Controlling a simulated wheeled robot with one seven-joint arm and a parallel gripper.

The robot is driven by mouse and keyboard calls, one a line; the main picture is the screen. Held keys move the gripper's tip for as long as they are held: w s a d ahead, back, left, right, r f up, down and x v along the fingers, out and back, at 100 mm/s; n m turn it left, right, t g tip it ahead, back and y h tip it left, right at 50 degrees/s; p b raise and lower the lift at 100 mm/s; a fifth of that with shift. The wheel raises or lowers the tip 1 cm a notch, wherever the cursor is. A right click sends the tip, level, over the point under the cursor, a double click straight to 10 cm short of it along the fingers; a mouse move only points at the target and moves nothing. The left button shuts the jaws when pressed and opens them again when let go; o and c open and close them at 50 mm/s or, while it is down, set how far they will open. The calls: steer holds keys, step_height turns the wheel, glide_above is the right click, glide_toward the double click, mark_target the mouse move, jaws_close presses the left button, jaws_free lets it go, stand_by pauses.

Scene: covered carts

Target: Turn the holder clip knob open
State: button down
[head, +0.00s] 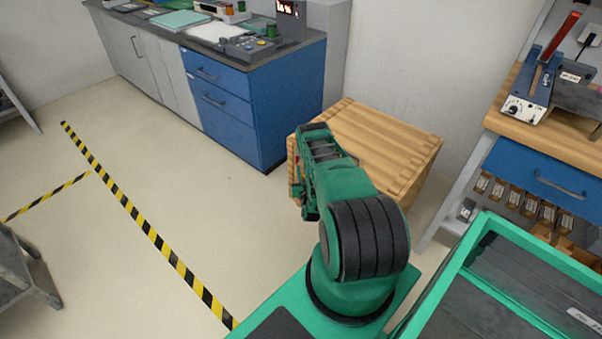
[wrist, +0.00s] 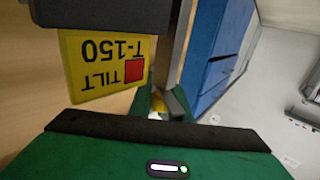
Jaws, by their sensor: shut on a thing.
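My gripper (wrist: 170,106) shows in the wrist view, with its green fingers shut on a small part by the side of a wooden crate. That part looks like the holder clip knob (wrist: 158,103); only a bit of yellow and pale grey shows, and its turn angle cannot be told. A yellow tilt label (wrist: 100,62), marked T-150 with a red square, appears upside down beside the fingers. In the head view my green arm reaches to the left side of the wooden crate (head: 388,135) and hides the fingertips and the clip.
A blue and grey cabinet (head: 225,95) with a cluttered top stands behind, left of the crate. A wooden bench (head: 545,137) with a blue drawer is at the right, near a green-rimmed cart (head: 440,290).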

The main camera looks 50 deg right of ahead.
steer(key=shift+s+d+f+m+g+h, duration=0.15)
steer(key=shift+s+m+g+h, duration=0.1)
steer(key=shift+m+g+h, duration=0.75)
steer(key=shift+s+d+r+m+g+h, duration=0.15)
steer(key=shift+s+m+g+h, duration=0.1)
steer(key=shift+m+g+h, duration=0.75)
steer(key=shift+s+d+f+m+g+h, duration=0.2)
steer(key=shift+m+g+h, duration=0.5)
steer(key=shift+g, duration=0.6)
steer(key=shift+r, duration=0.1)
steer(key=shift+a, duration=0.1)
steer(key=c, duration=1.8)
jaws_free()
steer(key=shift+c, duration=0.2)
steer(key=shift+o, duration=0.9)
steer(key=shift+s+m, duration=0.1)
steer(key=shift+m, duration=0.2)
steer(key=v, duration=1)
steer(key=shift+a, duration=0.4)
